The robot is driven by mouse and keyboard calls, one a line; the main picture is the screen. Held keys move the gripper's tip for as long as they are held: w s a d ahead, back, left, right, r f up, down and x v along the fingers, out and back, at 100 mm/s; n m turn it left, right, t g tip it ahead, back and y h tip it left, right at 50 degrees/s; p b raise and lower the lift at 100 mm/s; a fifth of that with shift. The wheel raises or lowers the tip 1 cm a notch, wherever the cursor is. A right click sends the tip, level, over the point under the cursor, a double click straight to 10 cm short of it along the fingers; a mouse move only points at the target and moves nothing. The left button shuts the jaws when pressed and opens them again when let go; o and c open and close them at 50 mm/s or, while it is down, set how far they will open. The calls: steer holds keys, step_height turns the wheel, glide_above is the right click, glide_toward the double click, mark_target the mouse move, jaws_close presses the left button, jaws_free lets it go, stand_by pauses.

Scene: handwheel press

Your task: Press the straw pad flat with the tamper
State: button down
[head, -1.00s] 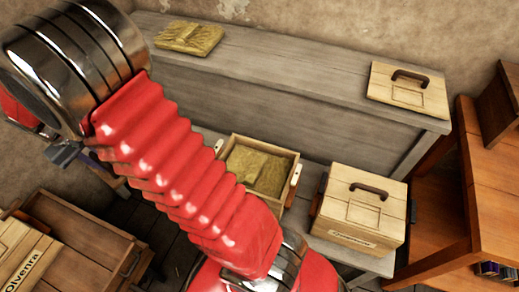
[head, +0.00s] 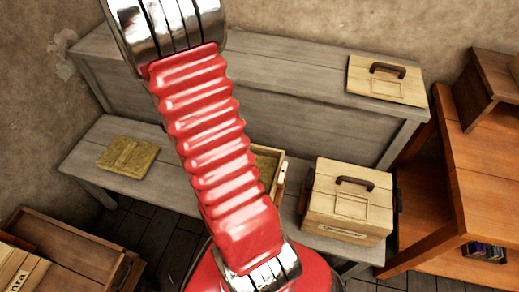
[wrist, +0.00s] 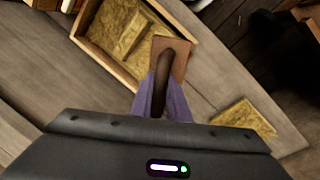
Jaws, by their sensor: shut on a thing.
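My gripper (wrist: 163,105) is shut on the dark handle of the tamper (wrist: 178,58), a brown wooden plate, in the wrist view. The tamper overlaps one end of an open wooden crate (wrist: 92,52) in that view; I cannot tell its height above it. Inside the crate lies straw with a raised straw pad (wrist: 120,30) toward one side. In the head view my red arm hides the gripper, the tamper and most of the crate (head: 281,181). Another straw pad (head: 128,157) lies on the low bench, also in the wrist view (wrist: 243,117).
A wooden box (head: 350,203) with a handled lid stands right of the crate on the low bench (head: 85,168). A handled wooden panel (head: 387,88) lies on the higher bench (head: 290,55) behind. An orange-brown shelf (head: 470,190) stands at right.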

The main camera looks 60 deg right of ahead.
steer(key=s+d+f+m, duration=0.1)
steer(key=s+d+m, duration=0.2)
steer(key=s, duration=0.6)
steer(key=s+d+f+m+y, duration=0.1)
steer(key=s+d+f+m, duration=0.1)
steer(key=s, duration=0.8)
steer(key=shift+s+d+f+m+g, duration=0.2)
steer(key=shift+d+f+m+g, duration=0.1)
steer(key=shift+d+m, duration=0.35)
steer(key=shift+f, duration=4.55)
steer(key=shift+a+f, duration=0.1)
steer(key=shift+f, duration=0.3)
step_height(320, 180, up, 10)
